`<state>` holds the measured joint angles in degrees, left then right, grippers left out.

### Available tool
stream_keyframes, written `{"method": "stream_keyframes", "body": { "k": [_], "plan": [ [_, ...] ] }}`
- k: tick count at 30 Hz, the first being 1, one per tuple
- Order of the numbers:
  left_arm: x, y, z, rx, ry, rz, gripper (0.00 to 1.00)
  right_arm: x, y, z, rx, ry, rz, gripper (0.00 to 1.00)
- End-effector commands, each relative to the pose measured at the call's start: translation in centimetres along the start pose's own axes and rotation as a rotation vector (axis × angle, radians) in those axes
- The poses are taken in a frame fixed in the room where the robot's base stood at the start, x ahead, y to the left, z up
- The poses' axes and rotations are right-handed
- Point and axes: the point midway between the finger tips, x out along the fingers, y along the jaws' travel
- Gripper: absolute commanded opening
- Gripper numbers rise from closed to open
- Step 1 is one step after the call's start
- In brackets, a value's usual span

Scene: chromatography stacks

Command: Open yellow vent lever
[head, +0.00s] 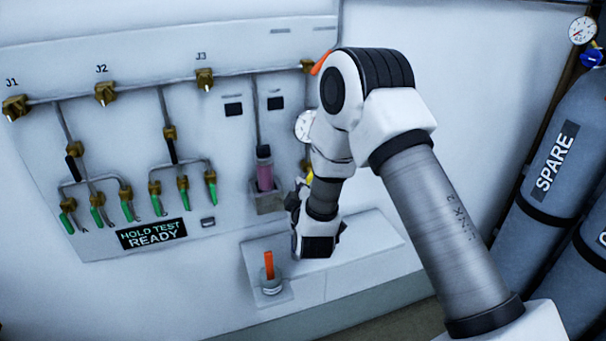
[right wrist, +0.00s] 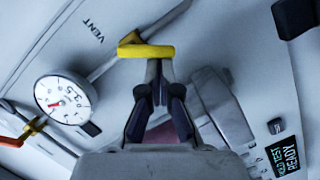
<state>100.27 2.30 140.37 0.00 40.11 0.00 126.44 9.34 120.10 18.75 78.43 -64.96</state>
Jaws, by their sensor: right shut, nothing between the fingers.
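The yellow vent lever (right wrist: 150,51) shows in the right wrist view on a pipe by the printed word VENT. It lies crosswise just beyond my fingertips; I cannot tell whether they touch it. In the head view only a small yellow bit of the lever (head: 309,177) shows, the rest hidden behind my right arm. My right gripper (right wrist: 158,86) is shut and empty, its fingers pointing at the lever. In the head view the right gripper (head: 296,198) is partly hidden by my wrist, close to the panel. My left gripper is not in view.
A gauge (right wrist: 65,98) sits beside the vent pipe. A bottle with pink liquid (head: 264,170) stands left of my right gripper. Below it is an orange handle (head: 269,264) on a ledge. Green levers (head: 97,215) line the panel's left. Grey cylinders (head: 555,150) stand at right.

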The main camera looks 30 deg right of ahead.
Motion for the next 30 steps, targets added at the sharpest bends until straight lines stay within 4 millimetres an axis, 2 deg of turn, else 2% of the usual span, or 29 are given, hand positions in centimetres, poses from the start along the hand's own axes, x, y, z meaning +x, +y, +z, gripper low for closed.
{"method": "stream_keyframes", "body": {
  "k": [17, 30],
  "plan": [
    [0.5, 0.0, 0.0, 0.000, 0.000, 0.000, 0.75, 0.4, -0.9, 1.7, -0.472, 0.000, 0.118, 0.00],
    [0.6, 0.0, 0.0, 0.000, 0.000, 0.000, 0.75, 0.6, -1.0, 2.1, -0.478, 0.000, 0.120, 0.00]
  ]
}}
